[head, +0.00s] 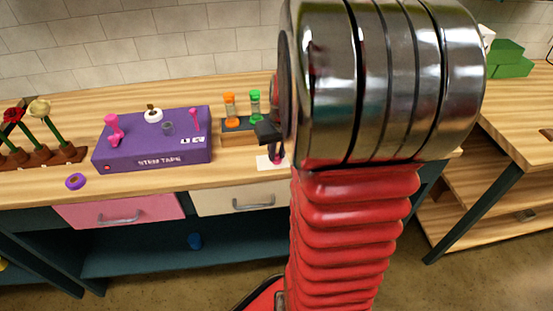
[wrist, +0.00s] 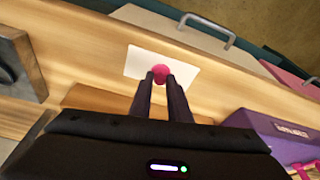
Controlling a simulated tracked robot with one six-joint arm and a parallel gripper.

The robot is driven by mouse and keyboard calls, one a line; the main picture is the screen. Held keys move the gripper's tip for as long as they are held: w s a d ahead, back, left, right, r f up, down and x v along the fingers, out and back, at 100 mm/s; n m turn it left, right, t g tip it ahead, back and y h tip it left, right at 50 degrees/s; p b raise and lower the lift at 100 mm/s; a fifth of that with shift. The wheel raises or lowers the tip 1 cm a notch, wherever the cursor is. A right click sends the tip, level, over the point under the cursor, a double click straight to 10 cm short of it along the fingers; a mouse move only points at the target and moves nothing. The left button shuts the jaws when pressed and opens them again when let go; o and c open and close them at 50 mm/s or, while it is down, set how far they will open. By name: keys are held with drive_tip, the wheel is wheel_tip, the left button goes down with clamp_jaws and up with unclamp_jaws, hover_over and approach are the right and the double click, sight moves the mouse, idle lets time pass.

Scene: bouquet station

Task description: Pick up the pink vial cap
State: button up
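The pink vial cap (wrist: 160,71) is small and round. In the wrist view it sits between the two fingertips of my gripper (wrist: 160,79), with a finger against each side. The fingers are apart by about the cap's width, and my gripper looks shut on it. In the head view my gripper (head: 274,150) points down at a white card (head: 264,163) on the bench, with a bit of pink at its tips. My own arm hides much of that spot. I cannot tell whether the cap touches the card.
A purple stem tape box (head: 150,148) with pink items on top stands to the left. A wooden rack with an orange vial (head: 230,104) and a green vial (head: 255,104) stands behind the card. A purple ring (head: 75,181) lies near the front edge. Flowers stand far left.

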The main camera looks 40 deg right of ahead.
sight(277, 156)
drive_tip(key=shift+f, duration=0.1)
clamp_jaws()
drive_tip(key=shift+s, duration=0.1)
wheel_tip(277, 156, up, 10)
idle(0.4)
idle(0.5)
